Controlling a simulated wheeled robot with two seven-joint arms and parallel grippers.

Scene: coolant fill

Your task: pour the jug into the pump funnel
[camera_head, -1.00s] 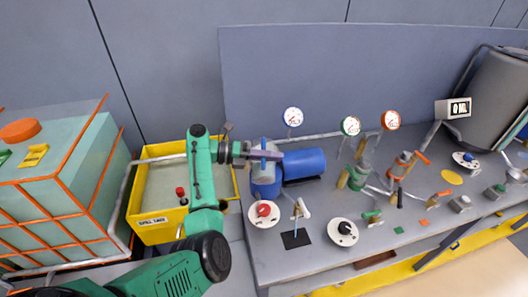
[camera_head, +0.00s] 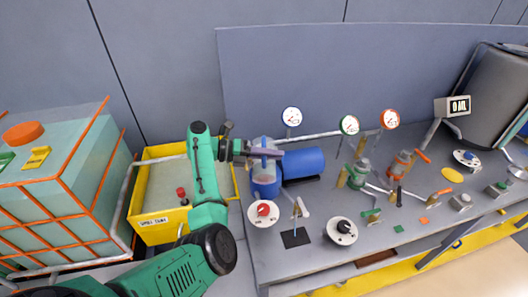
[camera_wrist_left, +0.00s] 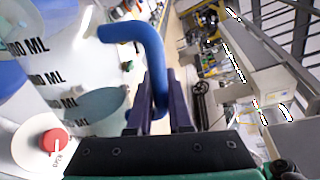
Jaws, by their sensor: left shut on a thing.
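The jug (camera_head: 266,173) is translucent with a blue handle. It is in front of the blue pump (camera_head: 304,161) at the left end of the bench. My left gripper (camera_head: 264,154) reaches it from the left and is shut on the handle. In the left wrist view the jug (camera_wrist_left: 45,75) fills the left side, with black ML marks and bluish liquid inside. The blue handle (camera_wrist_left: 148,45) runs down between the dark fingers of the gripper (camera_wrist_left: 158,112). I cannot make out the funnel; the jug and gripper may cover it. My right gripper is not in view.
A yellow spill bin (camera_head: 155,229) stands left of the bench (camera_head: 290,270). A caged teal tank (camera_head: 70,180) is farther left. Round plates with a red knob (camera_head: 263,211) and a black knob (camera_head: 343,229) sit in front of the pump. Gauges, valves and pipes crowd the right.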

